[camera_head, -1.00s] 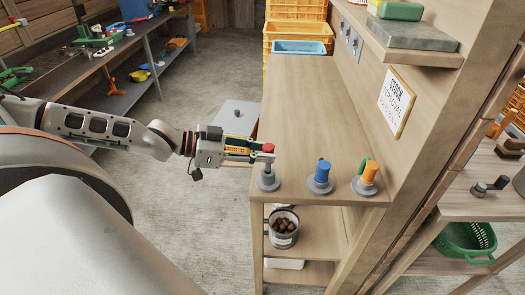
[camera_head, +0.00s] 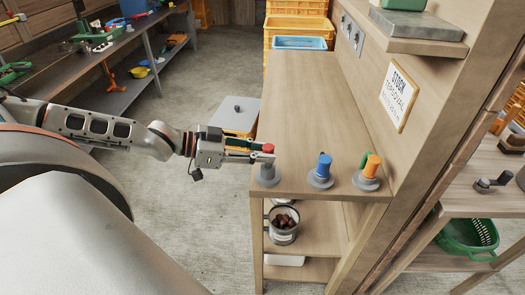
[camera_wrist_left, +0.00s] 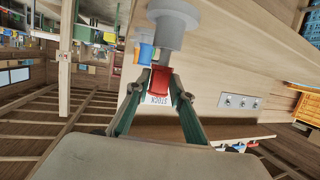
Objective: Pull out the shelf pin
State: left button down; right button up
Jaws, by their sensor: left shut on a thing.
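A red-topped pin (camera_head: 268,149) stands upright over a grey round holder (camera_head: 268,177) at the near left corner of the wooden shelf top. My left gripper (camera_head: 263,156) reaches in from the left and is shut on this red pin. In the left wrist view, the two fingers (camera_wrist_left: 157,88) close on the sides of the red pin (camera_wrist_left: 160,76), with the grey holder (camera_wrist_left: 173,28) beyond it. How deep the pin sits is hard to tell. A blue pin (camera_head: 324,164) and an orange pin (camera_head: 371,166) stand in like holders to the right. My right gripper does not show.
The shelf top (camera_head: 308,115) behind the pins is bare. A metal pot (camera_head: 284,226) of chestnuts stands on the shelf below. A wooden wall with a sign (camera_head: 398,94) bounds the right side. A grey-lidded crate (camera_head: 237,112) stands behind my left gripper.

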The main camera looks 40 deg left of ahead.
pick_arm(q)
jog(key=shift+f+b, duration=0.65)
jog(key=shift+f, duration=0.55)
jog(key=c, duration=1.7)
grip_release()
jog(key=shift+r, duration=0.1)
jog(key=shift+s+a, duration=0.1)
jog(key=shift+s, duration=0.05)
jog(key=shift+s+a+r, duration=0.1)
jog(key=shift+s+a, duration=0.35)
jog(key=shift+s, duration=0.05)
jog(key=s+a, duration=0.8)
jog(key=shift+s, duration=0.15)
